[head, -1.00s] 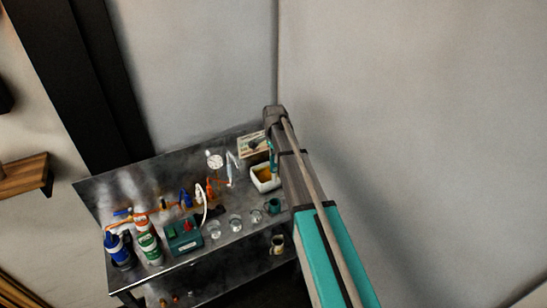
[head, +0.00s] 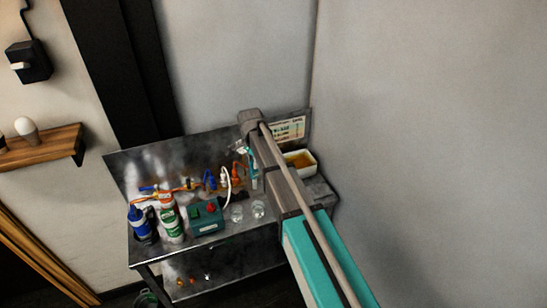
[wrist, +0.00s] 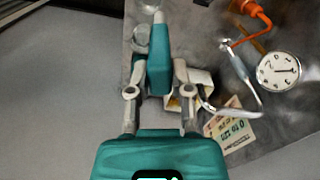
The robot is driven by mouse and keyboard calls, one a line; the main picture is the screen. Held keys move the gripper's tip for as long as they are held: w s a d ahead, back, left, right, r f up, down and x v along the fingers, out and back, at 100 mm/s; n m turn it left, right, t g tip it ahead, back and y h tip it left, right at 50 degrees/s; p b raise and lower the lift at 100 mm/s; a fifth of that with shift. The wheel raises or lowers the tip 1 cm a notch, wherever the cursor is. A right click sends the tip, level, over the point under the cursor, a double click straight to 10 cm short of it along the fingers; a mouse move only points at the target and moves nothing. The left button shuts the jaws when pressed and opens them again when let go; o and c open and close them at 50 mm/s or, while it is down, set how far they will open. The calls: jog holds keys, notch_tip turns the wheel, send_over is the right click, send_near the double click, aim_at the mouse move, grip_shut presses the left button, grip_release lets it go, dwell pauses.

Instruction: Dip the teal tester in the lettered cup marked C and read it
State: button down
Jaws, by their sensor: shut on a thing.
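My gripper (wrist: 158,78) is shut on the teal tester (wrist: 158,62), which has a pale tip pointing to the top of the wrist view. In the head view the tester (head: 254,177) hangs below the arm's end, over the bench. A clear glass cup (wrist: 141,38) shows beside the tester's tip in the wrist view, partly covered by it; I cannot tell whether they touch. Two clear cups, one at the left (head: 237,214) and one at the right (head: 258,209), stand at the bench's front edge. Their letters are too small to read.
The metal bench (head: 190,258) is crowded at left with a blue bottle (head: 138,222), a white-green can (head: 171,222) and a green box (head: 206,217). A white tub (head: 312,160) of amber liquid stands right, partly behind my arm. A dial gauge (wrist: 278,71) lies right in the wrist view.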

jog(key=s+a+f+n+b, duration=0.1)
jog(key=s+a, duration=0.3)
jog(key=a, duration=0.4)
jog(key=shift+a+f, duration=0.25)
jog(key=shift+f, duration=0.15)
jog(key=shift+f+b, duration=0.25)
jog(key=shift+b, duration=0.15)
notch_tip(320, 180, down, 10)
jog(key=b, duration=1)
jog(key=shift+f, duration=0.15)
jog(key=shift+r, duration=0.2)
dwell(0.9)
notch_tip(320, 180, up, 8)
jog(key=p, duration=0.8)
dwell(1.2)
dwell(1.3)
